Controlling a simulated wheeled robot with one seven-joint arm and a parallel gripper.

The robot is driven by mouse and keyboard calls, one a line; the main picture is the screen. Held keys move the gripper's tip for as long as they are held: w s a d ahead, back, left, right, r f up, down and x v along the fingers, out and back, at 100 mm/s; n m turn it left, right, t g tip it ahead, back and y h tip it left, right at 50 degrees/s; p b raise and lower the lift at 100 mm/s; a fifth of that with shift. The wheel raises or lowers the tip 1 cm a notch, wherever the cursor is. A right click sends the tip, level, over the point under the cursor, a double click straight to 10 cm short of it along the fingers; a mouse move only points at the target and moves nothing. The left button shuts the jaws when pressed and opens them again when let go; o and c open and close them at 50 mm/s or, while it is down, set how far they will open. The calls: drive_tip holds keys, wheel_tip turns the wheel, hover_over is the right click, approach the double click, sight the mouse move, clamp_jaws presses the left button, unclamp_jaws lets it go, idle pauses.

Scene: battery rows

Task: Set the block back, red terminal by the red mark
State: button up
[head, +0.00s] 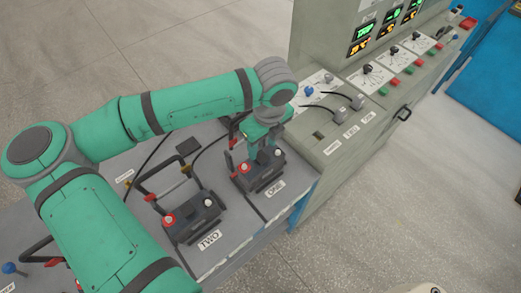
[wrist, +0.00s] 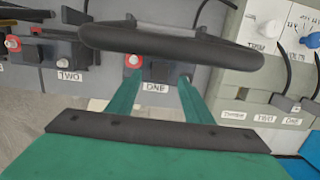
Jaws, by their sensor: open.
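The dark block at the label ONE (head: 262,178) sits on the grey bench top, with a red terminal (head: 243,168) at left and a pale terminal (head: 278,152) at right. My gripper (head: 263,140) is open, just above and behind this block. In the wrist view the open fingers (wrist: 160,82) point toward the block (wrist: 158,70), and a thick black handle bar (wrist: 170,40) crosses close in front of the camera. I cannot tell whether the fingers touch the handle. I cannot make out a separate red mark for certain.
A similar block (head: 192,222) with a handle stands left of it, by the label TWO (head: 210,240). Part of another handle shows at lower left, behind my arm. A grey control console (head: 350,130) with knobs and black levers borders the bench at right.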

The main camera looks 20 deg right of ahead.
wheel_tip(320, 180, up, 7)
drive_tip(key=s, duration=0.1)
drive_tip(key=shift+d+r, duration=0.2)
drive_tip(key=o, duration=1)
drive_tip(key=shift+r, duration=2.95)
drive_tip(key=shift+w, duration=0.1)
